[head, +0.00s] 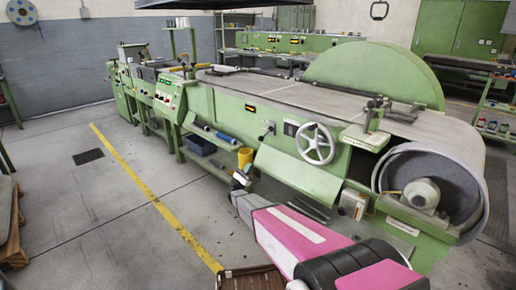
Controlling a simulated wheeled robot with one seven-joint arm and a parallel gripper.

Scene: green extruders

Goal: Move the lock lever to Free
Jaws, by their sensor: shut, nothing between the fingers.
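The long green machine (230,104) runs from the left back to the right front. A small pale lever (267,129) sits on its front, left of the spoked handwheel (316,144). It may be the lock lever, but I cannot tell, and any Free marking is too small to read. My gripper (240,178) is at the end of my pink and white arm, low in front of the machine, below and left of that lever and apart from it. It looks shut and empty, and its fingers are small in view.
A yellow container (245,157) stands just behind my gripper on the lower shelf, near a blue bin (200,143). A sloped green guard (297,175) juts out below the handwheel. A large roller with a grey belt (430,180) is at right.

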